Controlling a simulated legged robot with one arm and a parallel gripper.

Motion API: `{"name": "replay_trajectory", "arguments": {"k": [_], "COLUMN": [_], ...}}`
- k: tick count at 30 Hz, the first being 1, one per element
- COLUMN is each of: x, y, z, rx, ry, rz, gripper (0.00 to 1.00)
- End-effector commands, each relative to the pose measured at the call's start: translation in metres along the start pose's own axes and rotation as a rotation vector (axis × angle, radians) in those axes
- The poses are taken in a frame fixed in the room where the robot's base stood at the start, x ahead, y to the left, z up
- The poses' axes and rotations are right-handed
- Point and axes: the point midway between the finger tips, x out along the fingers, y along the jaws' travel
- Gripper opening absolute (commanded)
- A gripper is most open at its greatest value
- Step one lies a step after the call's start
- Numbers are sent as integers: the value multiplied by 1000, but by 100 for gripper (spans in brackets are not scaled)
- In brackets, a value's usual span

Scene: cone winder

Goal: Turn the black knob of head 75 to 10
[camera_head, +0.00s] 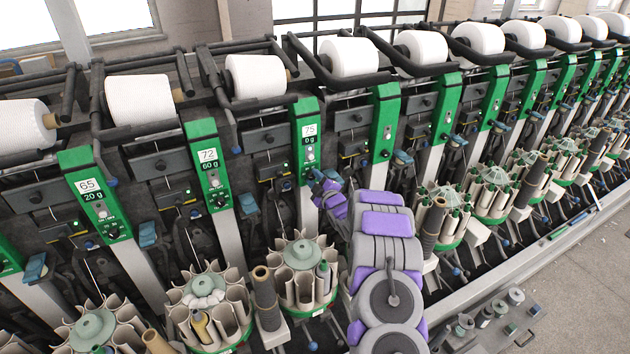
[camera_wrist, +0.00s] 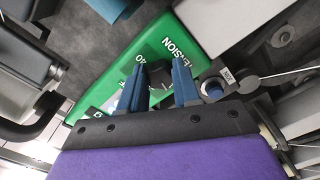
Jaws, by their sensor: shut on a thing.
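The green panel of head 75 (camera_head: 308,135) stands in the row of winding heads, with a small display reading 0 g under the number. In the wrist view the green panel (camera_wrist: 185,40) carries the word TENSION and fills the area beyond my fingers. My gripper (camera_head: 322,184) is at the lower part of this panel. The two blue fingertips of my gripper (camera_wrist: 158,75) also show in the wrist view, shut on the black knob. The knob is mostly hidden by the fingers, and its pointer setting cannot be read.
Head 72 (camera_head: 207,160), showing 60 g, and head 65 (camera_head: 90,190), showing 20 g, stand to the left. White yarn cones (camera_head: 255,76) sit above the heads. Round bobbin magazines (camera_head: 302,262) stand below. Grey floor (camera_head: 585,290) is open at the lower right.

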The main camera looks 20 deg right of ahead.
Motion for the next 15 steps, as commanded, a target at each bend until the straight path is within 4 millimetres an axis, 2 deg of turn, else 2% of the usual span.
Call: {"name": "replay_trajectory", "arguments": {"k": [7, 8, 15], "x": [-1, -1, 0], "y": [-3, -3, -2], "z": [1, 1, 0], "rx": [1, 2, 2], "ry": [-2, -2, -1], "rz": [-6, -6, -4], "gripper": [1, 35, 57]}}
